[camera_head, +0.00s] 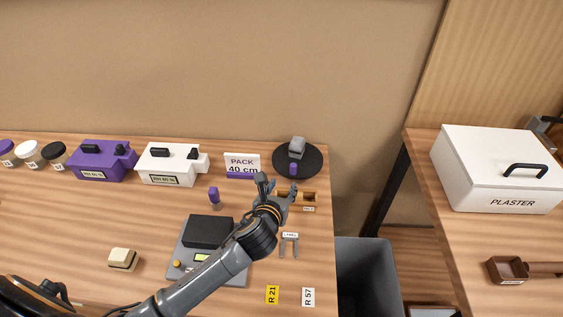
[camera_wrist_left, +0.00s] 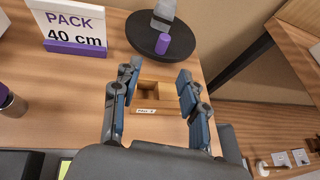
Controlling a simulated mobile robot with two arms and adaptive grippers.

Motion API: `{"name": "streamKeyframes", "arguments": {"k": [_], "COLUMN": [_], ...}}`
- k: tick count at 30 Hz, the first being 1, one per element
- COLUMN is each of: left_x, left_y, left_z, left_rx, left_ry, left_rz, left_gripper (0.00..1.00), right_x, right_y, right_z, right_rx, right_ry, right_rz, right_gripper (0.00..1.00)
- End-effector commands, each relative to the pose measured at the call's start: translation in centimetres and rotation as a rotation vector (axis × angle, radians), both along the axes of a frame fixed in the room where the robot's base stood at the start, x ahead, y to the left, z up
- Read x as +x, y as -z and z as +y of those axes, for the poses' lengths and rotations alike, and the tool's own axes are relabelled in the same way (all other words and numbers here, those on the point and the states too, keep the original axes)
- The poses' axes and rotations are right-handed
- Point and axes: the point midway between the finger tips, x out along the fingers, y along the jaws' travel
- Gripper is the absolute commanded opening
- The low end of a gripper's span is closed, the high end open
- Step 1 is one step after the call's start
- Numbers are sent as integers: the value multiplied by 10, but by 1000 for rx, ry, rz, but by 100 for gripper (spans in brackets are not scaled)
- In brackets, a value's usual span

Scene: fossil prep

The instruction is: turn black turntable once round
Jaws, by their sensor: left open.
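The black turntable (camera_head: 312,166) is a round disc at the back right corner of the wooden table. A grey block (camera_head: 297,148) and a small purple knob or peg (camera_head: 293,170) sit on it. In the left wrist view the turntable (camera_wrist_left: 138,40) is at the top, with the purple piece (camera_wrist_left: 162,44) at its near edge. My left gripper (camera_head: 279,187) is open and empty, just in front of the turntable and apart from it. In the left wrist view its fingers (camera_wrist_left: 158,78) straddle a small wooden holder below them. My right gripper is not in view.
A "PACK 40 cm" sign (camera_head: 242,165) stands left of the turntable. A wooden holder (camera_head: 309,197) lies near the gripper. White (camera_head: 170,178) and purple (camera_head: 85,172) boxes stand along the back. A grey bin (camera_head: 368,275) is beyond the table's right edge.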

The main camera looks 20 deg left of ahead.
Motion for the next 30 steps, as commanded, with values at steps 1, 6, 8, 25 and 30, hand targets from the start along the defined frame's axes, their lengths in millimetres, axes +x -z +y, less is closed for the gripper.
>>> {"name": "streamKeyframes", "arguments": {"k": [1,6,8,25,30], "left_x": [1,16,26,118,126], "left_y": [0,6,10,50,52], "left_z": [-1,1,1,11,11], "left_rx": [-2,0,-1,-1,-1], "left_ry": [3,3,4,3,3], "left_rz": [-2,-3,-2,-1,-2], "left_gripper": [43,43,43,43,43], "right_x": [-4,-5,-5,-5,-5], "right_y": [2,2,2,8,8], "right_z": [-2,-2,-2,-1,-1], "right_rx": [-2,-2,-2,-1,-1], "right_ry": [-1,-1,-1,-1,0], "right_rz": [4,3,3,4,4], "right_gripper": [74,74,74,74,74]}}
